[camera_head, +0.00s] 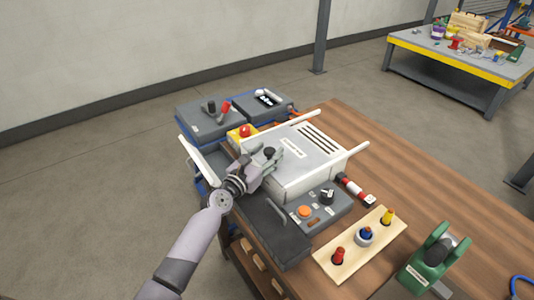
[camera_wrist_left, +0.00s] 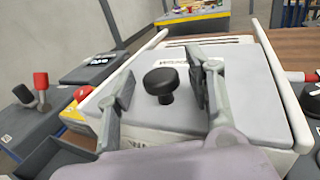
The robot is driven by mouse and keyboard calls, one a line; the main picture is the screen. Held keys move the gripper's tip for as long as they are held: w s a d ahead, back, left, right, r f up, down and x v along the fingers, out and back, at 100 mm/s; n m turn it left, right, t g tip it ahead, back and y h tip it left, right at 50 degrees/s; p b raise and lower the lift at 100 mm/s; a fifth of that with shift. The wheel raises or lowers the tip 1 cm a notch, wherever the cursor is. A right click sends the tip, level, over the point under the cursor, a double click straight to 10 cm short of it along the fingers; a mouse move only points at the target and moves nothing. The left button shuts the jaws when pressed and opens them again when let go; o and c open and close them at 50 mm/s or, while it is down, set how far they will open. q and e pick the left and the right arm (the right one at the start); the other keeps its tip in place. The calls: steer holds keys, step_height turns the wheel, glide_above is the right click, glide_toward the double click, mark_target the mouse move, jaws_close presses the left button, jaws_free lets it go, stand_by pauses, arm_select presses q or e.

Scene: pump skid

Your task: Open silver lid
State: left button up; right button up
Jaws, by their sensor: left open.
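The silver lid (camera_head: 306,150) is the flat grey top of a white box on the wooden table, and it lies closed. A black round knob (camera_head: 270,152) stands near its front left edge. In the left wrist view the knob (camera_wrist_left: 160,84) stands up from the lid (camera_wrist_left: 245,85). My left gripper (camera_head: 266,160) is at the knob, its two fingers (camera_wrist_left: 160,88) open on either side of it. Gaps show between the fingers and the knob in the wrist view. My right gripper is not in view.
White rails run along the box sides. A grey box with an orange button (camera_head: 304,211), a wooden peg board (camera_head: 345,262) and a green tool (camera_head: 432,262) lie to the right. Grey boxes with levers (camera_head: 207,122) stand at the back left. A second table (camera_head: 445,75) is far off.

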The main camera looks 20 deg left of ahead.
arm_select(q)
jaws_close()
stand_by(0.7)
